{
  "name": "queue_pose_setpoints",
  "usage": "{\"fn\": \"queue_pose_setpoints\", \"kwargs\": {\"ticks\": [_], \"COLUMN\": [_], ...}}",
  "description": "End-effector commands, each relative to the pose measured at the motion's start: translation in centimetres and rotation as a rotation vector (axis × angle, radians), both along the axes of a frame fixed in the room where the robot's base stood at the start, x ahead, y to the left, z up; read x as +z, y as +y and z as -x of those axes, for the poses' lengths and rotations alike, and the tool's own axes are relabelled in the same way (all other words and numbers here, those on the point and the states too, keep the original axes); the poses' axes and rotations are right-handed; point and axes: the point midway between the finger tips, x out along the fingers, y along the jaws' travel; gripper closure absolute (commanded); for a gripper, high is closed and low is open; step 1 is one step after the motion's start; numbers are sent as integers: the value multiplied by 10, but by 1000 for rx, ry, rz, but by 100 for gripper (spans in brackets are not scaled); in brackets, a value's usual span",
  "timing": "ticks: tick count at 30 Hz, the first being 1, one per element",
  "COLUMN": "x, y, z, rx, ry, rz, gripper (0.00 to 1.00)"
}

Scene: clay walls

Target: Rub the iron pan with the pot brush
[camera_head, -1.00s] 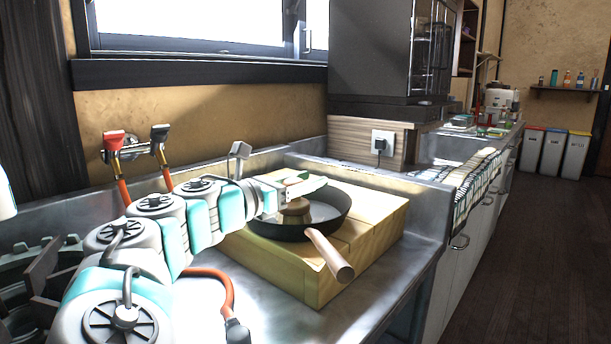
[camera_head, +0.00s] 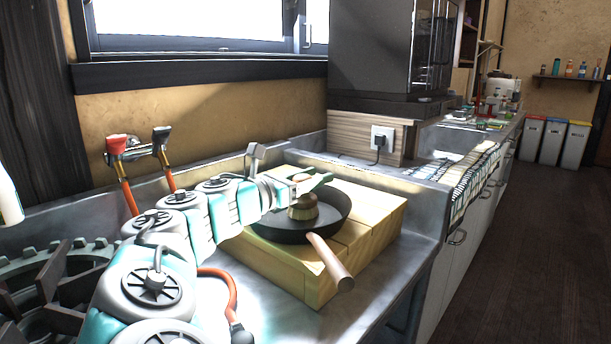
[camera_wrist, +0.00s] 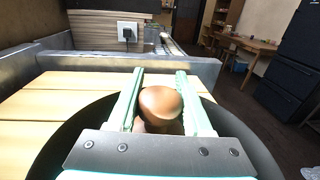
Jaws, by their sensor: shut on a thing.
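The iron pan (camera_head: 330,218) is dark with a pale wooden handle (camera_head: 331,262) pointing to the front right. It rests on a wooden block (camera_head: 375,228) in the metal sink area. The pot brush (camera_head: 304,207) has a rounded brown wooden top and stands inside the pan, bristles mostly hidden. My gripper (camera_head: 310,187) is over the pan and shut on the brush. In the wrist view the brush's top (camera_wrist: 160,103) sits between the two pale green fingers, with the pan's dark rim (camera_wrist: 55,150) around below.
Two taps (camera_head: 138,148) rise behind my arm at the wall. A dark cabinet (camera_head: 375,55) and a wall socket (camera_head: 382,138) stand behind the block. The metal surface in front of the block (camera_head: 265,300) is bare. Dark floor lies to the right.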

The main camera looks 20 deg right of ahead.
Motion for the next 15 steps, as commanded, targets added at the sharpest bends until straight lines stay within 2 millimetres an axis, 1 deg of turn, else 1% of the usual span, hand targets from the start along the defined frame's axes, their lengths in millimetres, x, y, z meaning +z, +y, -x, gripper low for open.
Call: {"fn": "queue_pose_setpoints", "kwargs": {"ticks": [1,5,8,15], "x": [1,1,1,-1], "y": [-5,-9,-8,-5], "z": [2,2,6,25], "rx": [-4,-1,0,1], "ry": [1,0,1,1], "rz": [0,0,0,0], "gripper": [100,100,100,100]}}
